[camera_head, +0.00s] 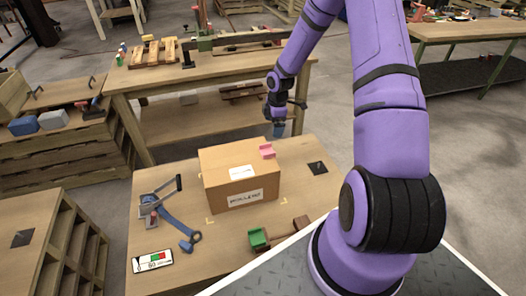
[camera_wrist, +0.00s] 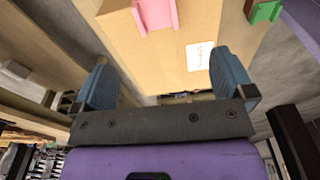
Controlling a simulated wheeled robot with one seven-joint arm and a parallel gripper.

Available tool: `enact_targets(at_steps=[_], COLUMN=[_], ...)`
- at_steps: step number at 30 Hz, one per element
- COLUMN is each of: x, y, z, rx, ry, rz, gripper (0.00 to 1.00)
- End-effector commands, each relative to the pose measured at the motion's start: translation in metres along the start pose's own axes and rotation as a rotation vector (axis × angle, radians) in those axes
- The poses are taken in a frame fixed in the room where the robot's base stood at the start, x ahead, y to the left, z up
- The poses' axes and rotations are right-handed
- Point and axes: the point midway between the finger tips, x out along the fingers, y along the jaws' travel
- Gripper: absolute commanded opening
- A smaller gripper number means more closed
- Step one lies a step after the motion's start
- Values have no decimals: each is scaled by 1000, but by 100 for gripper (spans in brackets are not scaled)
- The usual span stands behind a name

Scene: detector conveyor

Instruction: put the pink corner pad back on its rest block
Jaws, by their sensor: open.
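The pink corner pad (camera_head: 267,151) sits on the top right edge of a cardboard box (camera_head: 225,189). It also shows in the wrist view (camera_wrist: 156,14), at the top centre on the box edge. My gripper (camera_head: 277,120) is raised behind the box, beyond the pad. In the wrist view my gripper (camera_wrist: 162,62) has its two blue fingers wide apart with nothing between them, and the pad lies ahead of the fingers, apart from them. I cannot tell for sure which thing is the rest block; a brown block (camera_head: 302,223) lies at the table's front right.
The box stands on a wooden table (camera_head: 210,255). A green block (camera_head: 258,239) is at its front, a blue-handled tool (camera_head: 179,226) and a display card (camera_head: 153,261) at left, a black square (camera_head: 317,167) at right. Another workbench (camera_head: 215,85) stands behind.

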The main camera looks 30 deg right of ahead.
Motion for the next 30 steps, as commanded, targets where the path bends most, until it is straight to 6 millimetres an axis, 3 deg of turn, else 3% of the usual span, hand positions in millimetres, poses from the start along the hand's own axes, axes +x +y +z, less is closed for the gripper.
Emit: enact_targets(at_steps=[11,18,25,30], x=[38,71,85,108], y=[1,0,2,4], z=[3,2,0,-4], rx=[-31,-31,-31,-31], ry=[24,23,23,23], rz=[-10,-11,-9,-10], gripper=[100,100,100,100])
